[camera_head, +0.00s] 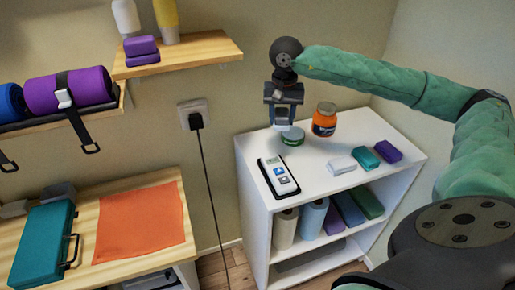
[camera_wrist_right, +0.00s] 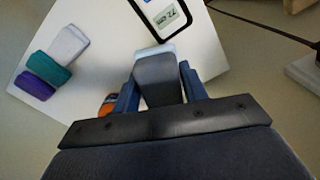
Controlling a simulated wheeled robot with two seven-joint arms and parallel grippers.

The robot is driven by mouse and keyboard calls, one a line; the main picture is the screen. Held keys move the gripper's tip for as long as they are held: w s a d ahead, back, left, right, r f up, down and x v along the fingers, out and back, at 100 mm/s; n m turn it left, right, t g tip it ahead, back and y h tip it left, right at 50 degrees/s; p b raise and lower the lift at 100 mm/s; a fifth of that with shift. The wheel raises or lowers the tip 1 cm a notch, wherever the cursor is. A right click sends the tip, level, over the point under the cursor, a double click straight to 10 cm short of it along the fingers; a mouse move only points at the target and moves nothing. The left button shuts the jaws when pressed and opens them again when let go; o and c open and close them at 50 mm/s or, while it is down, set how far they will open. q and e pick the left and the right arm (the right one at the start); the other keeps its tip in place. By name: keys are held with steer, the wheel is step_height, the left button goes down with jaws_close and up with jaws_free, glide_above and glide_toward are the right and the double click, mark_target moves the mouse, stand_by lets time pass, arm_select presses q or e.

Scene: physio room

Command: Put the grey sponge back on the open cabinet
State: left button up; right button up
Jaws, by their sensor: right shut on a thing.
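My right gripper (camera_head: 284,106) is above the back left part of the white open cabinet (camera_head: 350,122). It is shut on the grey sponge (camera_head: 282,122), which hangs below the fingers. In the right wrist view the grey sponge (camera_wrist_right: 158,76) sits between both fingers (camera_wrist_right: 160,88), with a paler far end. My left gripper is not in view.
A wooden wall shelf (camera_head: 205,50) is at left.

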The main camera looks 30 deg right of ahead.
mark_target(257, 141)
step_height(257, 141, down, 3)
steer(key=shift+w+b, duration=0.15)
steer(key=shift+b, duration=0.75)
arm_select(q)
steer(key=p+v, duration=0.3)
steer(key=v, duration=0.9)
arm_select(e)
steer(key=w+f, duration=0.1)
steer(key=w, duration=0.2)
steer(key=w+f, duration=0.2)
steer(key=w, duration=0.1)
steer(key=w+a+f, duration=0.1)
steer(key=w+f, duration=0.1)
steer(key=w, duration=0.1)
steer(key=shift+w+f, duration=0.15)
steer(key=shift+w+f+p, duration=0.55)
steer(key=shift+w+f, duration=0.35)
steer(key=shift+w, duration=0.25)
steer(key=shift+s+f+p, duration=0.1)
steer(key=shift+f+p, duration=0.65)
steer(key=shift+f, duration=1.2)
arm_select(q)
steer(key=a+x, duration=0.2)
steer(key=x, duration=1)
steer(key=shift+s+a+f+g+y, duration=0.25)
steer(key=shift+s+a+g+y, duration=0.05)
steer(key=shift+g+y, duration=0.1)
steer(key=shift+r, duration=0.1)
